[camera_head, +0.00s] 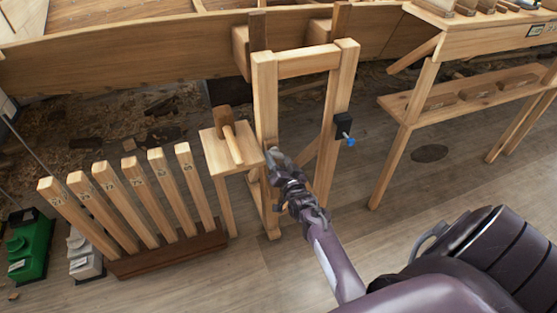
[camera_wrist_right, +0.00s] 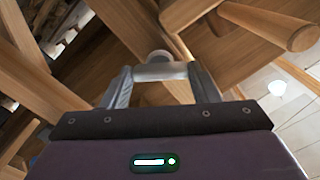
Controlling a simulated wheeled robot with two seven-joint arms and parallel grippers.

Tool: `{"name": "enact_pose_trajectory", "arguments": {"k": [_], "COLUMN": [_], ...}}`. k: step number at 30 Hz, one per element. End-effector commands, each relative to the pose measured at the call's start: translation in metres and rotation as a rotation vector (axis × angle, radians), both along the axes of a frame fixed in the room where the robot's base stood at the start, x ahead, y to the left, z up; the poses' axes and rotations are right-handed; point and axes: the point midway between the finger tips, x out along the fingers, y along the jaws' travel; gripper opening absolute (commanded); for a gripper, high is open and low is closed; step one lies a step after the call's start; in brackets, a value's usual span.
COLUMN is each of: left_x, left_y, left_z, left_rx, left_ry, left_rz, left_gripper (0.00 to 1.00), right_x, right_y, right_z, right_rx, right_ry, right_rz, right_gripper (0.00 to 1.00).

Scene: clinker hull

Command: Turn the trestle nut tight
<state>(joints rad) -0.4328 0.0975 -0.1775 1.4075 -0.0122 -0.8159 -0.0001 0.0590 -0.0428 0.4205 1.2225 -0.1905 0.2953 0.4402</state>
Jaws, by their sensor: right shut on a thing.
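The wooden trestle (camera_head: 264,95) stands against the planked hull, with two uprights and a top crossbar. My right gripper (camera_head: 273,157) is at the lower part of its left upright, next to a small wooden stand. In the right wrist view, the gripper (camera_wrist_right: 162,82) is shut on a pale grey metal piece, which looks like the trestle nut (camera_wrist_right: 160,71). A rounded grey end shows just beyond it. In the head view the gripper hides the nut. A black block with a blue knob (camera_head: 347,137) is on the right upright. My left gripper is out of view.
A mallet (camera_head: 230,138) lies on the small stand (camera_head: 215,156) left of the gripper. Several numbered wooden slats stand in a rack (camera_head: 165,253) farther left. A workbench with a shelf (camera_head: 455,100) is at right. Floor between trestle and bench is mostly clear.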

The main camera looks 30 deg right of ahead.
Motion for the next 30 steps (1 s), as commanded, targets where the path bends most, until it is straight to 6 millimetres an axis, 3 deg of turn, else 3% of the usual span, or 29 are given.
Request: {"name": "enact_pose_trajectory", "arguments": {"k": [2, 3, 5, 16, 24, 30], "left_x": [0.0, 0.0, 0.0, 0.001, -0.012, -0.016], "left_y": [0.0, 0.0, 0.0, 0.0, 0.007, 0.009], "left_z": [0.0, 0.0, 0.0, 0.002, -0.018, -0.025], "left_rx": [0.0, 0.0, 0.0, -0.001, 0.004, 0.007], "left_ry": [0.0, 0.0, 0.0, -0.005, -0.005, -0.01], "left_rz": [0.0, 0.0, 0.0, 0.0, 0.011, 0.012], "left_gripper": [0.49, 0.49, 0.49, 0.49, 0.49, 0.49], "right_x": [0.0, 0.0, 0.0, -0.008, -0.051, -0.073], "right_y": [0.0, 0.0, 0.0, 0.002, 0.012, 0.018], "right_z": [-0.001, -0.001, -0.001, -0.001, 0.0, 0.0], "right_rx": [0.0, -0.001, -0.001, 0.0, -0.001, -0.001], "right_ry": [0.001, 0.001, 0.001, 0.002, 0.004, 0.002], "right_rz": [0.001, 0.001, 0.001, 0.0, -0.001, 0.0], "right_gripper": [0.32, 0.56, 0.64, 0.64, 0.64, 0.64]}}
